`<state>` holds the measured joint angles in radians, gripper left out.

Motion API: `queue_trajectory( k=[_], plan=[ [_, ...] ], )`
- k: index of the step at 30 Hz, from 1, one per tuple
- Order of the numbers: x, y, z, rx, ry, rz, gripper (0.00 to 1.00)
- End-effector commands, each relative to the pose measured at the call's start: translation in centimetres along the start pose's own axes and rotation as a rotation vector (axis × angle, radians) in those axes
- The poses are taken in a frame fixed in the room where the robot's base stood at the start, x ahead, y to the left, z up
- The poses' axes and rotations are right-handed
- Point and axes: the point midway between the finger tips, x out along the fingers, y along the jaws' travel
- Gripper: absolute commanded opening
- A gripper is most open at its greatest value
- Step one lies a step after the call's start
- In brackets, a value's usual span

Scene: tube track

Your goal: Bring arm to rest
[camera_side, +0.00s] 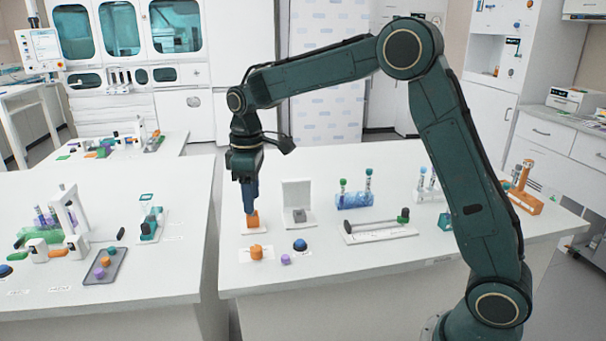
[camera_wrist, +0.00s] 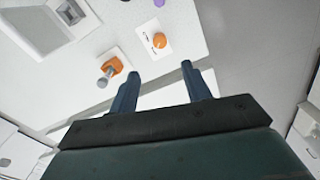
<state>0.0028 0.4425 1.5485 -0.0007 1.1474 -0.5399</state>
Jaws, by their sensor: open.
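My gripper (camera_side: 250,205) points straight down over the left part of the white table (camera_side: 400,255) in the side view. In the side view its fingers overlap the top of an orange block (camera_side: 253,220) on a small white plate. In the wrist view the two blue fingers of my gripper (camera_wrist: 160,82) stand well apart, with nothing between them. There the orange block (camera_wrist: 113,67), with a grey round part beside it, lies to the left of the fingers, apart from them.
A white upright stand (camera_side: 297,198), a blue tube rack (camera_side: 354,200), a track with a green slider (camera_side: 380,228) and an orange rack (camera_side: 522,200) stand to the right. An orange knob (camera_side: 257,252) and a blue button (camera_side: 300,245) are nearer the front edge. A gap separates the left table (camera_side: 180,270).

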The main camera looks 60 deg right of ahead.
Motion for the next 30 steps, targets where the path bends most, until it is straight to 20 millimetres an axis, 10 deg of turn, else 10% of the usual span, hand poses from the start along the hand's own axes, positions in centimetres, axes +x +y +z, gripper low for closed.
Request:
queue_trajectory(
  k=[11, 30],
  plan=[
    [-3.5, -1.8, 3.0, 0.066, 0.056, 0.031, 0.48],
    [-9.3, -8.3, 13.8, 0.278, 0.239, 0.101, 0.48]
  ],
)
